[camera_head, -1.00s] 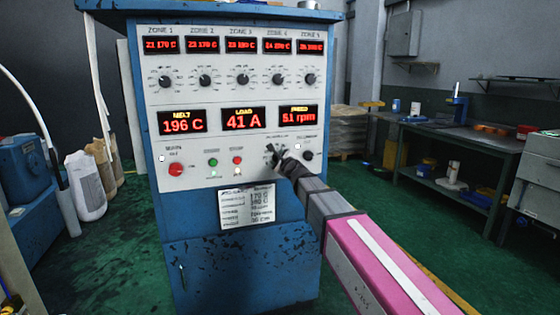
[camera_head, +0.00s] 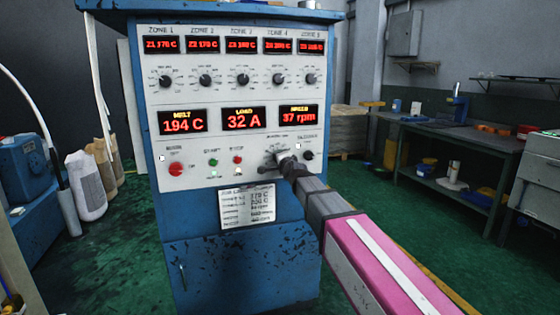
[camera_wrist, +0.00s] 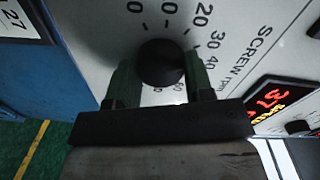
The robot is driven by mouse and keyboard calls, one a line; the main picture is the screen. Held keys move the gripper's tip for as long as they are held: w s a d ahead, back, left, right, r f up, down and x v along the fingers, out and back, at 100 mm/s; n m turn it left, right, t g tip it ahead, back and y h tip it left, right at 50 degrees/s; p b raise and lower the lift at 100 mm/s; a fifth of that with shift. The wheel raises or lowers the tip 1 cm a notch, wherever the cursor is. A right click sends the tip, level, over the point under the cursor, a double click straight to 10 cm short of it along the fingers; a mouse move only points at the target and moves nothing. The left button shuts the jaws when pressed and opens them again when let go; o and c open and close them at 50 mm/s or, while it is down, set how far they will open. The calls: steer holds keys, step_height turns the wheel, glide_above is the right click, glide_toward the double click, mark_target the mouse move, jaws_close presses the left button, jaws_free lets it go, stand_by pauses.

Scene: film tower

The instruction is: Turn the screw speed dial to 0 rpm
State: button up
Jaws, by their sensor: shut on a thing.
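The screw speed dial is a round black knob (camera_wrist: 160,62) on the light panel, with printed numbers around it in the wrist view. My gripper (camera_wrist: 160,70) has one dark green finger on each side of the knob and is shut on it. In the head view my gripper (camera_head: 279,158) reaches the lower right of the panel and hides most of the knob. The red speed display (camera_head: 298,117) above it reads 37 rpm, and it also shows in the wrist view (camera_wrist: 268,98).
The blue control cabinet (camera_head: 240,260) also carries a red round button (camera_head: 176,169), small green (camera_head: 213,162) and red (camera_head: 238,160) buttons, and another black dial (camera_head: 308,155) close right of my gripper. Zone dials (camera_head: 243,81) line the upper panel. A workbench (camera_head: 450,140) stands at right.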

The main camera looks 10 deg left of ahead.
steer(key=shift+d+f+n+t, duration=0.1)
steer(key=shift+n+t, duration=0.15)
steer(key=shift+n, duration=4.2)
steer(key=shift+f+n+t, duration=0.1)
steer(key=shift+n+t, duration=0.15)
steer(key=shift+n, duration=4.2)
steer(key=o, duration=0.9)
